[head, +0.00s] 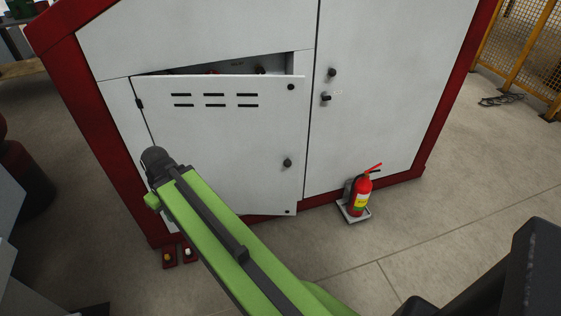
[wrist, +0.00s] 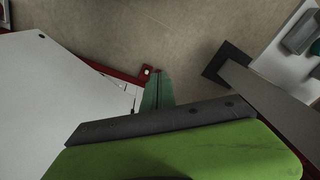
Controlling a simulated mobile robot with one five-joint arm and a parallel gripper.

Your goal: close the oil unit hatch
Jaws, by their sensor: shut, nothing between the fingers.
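The oil unit hatch (head: 225,140) is a white vented panel on the left of the white and red cabinet, with hinges along its left edge. It stands ajar, and a dark gap with some fittings shows above its top edge. In the wrist view a white panel, apparently the hatch (wrist: 60,105), fills the left side. My gripper (wrist: 158,88) shows there with its narrow fingers shut and empty, near the panel's edge. In the head view my green arm reaches to the hatch's lower left, and the fingers are hidden. I cannot tell whether they touch anything.
A red fire extinguisher (head: 360,196) stands on the floor right of the hatch. Dark equipment (head: 25,175) is at the left edge.

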